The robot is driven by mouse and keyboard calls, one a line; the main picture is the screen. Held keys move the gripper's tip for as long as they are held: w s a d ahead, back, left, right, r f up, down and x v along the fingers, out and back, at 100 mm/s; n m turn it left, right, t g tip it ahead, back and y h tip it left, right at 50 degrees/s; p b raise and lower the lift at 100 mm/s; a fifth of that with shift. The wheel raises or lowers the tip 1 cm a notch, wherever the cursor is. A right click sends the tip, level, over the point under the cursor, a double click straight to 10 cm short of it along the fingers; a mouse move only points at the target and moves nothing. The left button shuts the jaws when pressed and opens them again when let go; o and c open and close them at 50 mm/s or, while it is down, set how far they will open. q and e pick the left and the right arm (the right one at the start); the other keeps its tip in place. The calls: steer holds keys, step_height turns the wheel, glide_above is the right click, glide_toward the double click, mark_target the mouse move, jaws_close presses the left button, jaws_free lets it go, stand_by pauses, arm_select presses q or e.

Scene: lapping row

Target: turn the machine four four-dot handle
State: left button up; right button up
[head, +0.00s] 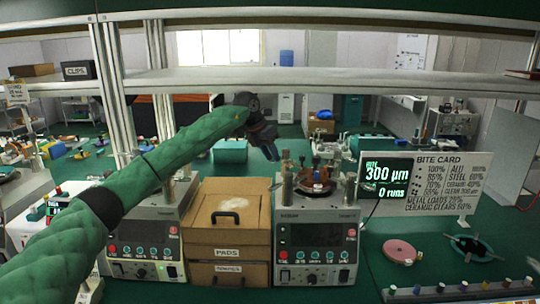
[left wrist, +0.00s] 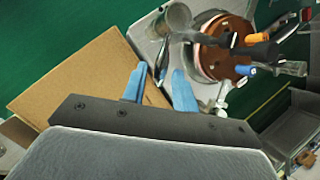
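A lapping machine (head: 318,235) with a grey front panel stands right of centre in the head view. A reddish-brown round plate shows on its top in the left wrist view (left wrist: 232,62), with several handles around it. One handle has an orange grip (left wrist: 254,39); others are dark with pale or blue ends. I cannot make out dots on any handle, nor a machine number. My left gripper (head: 272,152) hangs above and slightly left of this machine. My right gripper is not in view.
Cardboard-coloured drawers (head: 228,205) labelled PADS stand left of the machine. A second machine (head: 140,240) is partly behind my left arm. A display (head: 385,178) reads 300 µm, 0 runs, beside the BITE CARD sign (head: 440,183). A pink disc (head: 400,251) lies on the green bench. A shelf crosses above.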

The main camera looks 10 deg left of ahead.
arm_select(q)
steer(key=shift+o, duration=0.5)
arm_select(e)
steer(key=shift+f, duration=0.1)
